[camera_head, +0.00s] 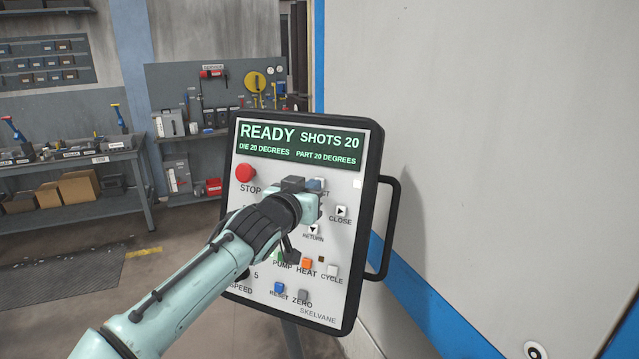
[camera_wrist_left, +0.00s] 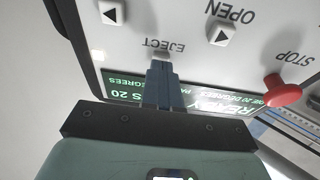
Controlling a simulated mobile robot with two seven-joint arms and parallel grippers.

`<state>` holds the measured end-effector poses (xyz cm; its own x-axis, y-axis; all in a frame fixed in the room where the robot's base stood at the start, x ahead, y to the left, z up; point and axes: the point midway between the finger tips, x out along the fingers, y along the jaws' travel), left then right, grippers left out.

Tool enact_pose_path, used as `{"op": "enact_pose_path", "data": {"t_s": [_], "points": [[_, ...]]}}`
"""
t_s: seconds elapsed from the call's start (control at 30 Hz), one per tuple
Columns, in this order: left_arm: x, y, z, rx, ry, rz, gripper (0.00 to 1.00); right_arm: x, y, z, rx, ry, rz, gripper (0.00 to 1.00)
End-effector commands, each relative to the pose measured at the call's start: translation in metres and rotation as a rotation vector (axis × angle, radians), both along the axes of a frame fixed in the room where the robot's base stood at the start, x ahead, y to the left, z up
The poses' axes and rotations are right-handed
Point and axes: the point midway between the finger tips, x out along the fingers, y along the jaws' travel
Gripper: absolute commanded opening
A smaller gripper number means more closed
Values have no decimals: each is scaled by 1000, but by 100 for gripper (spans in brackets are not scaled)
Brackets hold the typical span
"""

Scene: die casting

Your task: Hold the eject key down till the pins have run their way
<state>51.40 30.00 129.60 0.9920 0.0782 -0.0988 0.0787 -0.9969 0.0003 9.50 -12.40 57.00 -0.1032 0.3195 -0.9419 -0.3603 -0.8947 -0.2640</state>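The control pendant (camera_head: 340,265) stands upright, its screen (camera_head: 298,142) reading READY, SHOTS 20, die and part 20 degrees. My left gripper (camera_head: 316,186) is over the upper middle of its key panel and hides the eject key; only the end of its label shows beside it. In the left wrist view, upside down, the gripper's blue-grey fingers (camera_wrist_left: 160,72) are together with nothing between them. Their tips are at the pale eject key (camera_wrist_left: 162,56), just by the EJECT label. I cannot tell whether they touch or press it. The right gripper is out of view.
The red stop button (camera_head: 245,173) is left of the gripper. The close key (camera_head: 341,211) and return key (camera_head: 313,229) are near it. A black handle (camera_head: 388,228) is on the pendant's right, before a large white panel (camera_head: 480,150). A workbench (camera_head: 75,160) stands back left.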

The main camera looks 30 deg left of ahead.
Motion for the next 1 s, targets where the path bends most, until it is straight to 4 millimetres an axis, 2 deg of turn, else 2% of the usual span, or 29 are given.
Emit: {"op": "enact_pose_path", "data": {"t_s": [0.6,1.0], "points": [[12,1,-4,0,0,0,0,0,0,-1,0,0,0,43],[12,1,-4,0,-1,0,0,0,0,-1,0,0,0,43]]}}
